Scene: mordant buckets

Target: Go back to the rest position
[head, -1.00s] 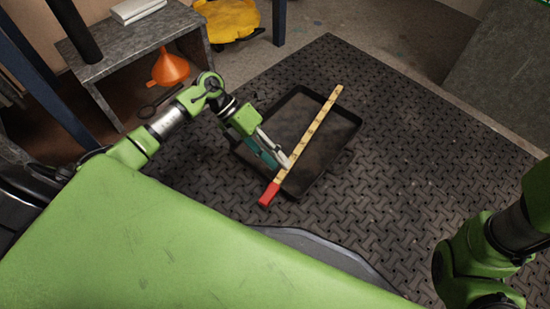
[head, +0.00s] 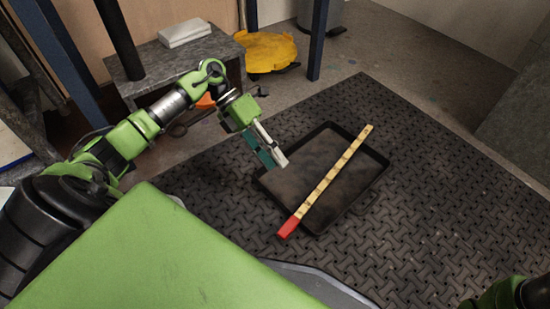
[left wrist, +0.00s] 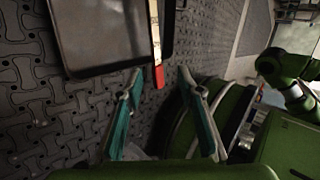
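My left gripper (head: 280,164) hangs over the left part of a black tray, apart from a yellow stick (head: 335,178) with a red end. In the left wrist view its two fingers are spread with nothing between them (left wrist: 160,84). The stick lies diagonally across the tray (head: 373,196), its red end sticking out over the near rim. The red end (left wrist: 159,76) also shows beyond the fingers in the left wrist view. Part of my right arm shows at the bottom right of the head view; its gripper is out of view.
The tray lies on a dark patterned floor mat (head: 455,205). A low grey table (head: 150,72) with a white block (head: 185,33) stands behind my left arm. An orange object (head: 205,101) is partly hidden by that arm. A yellow item (head: 270,52) lies on the floor beyond. The mat's right side is clear.

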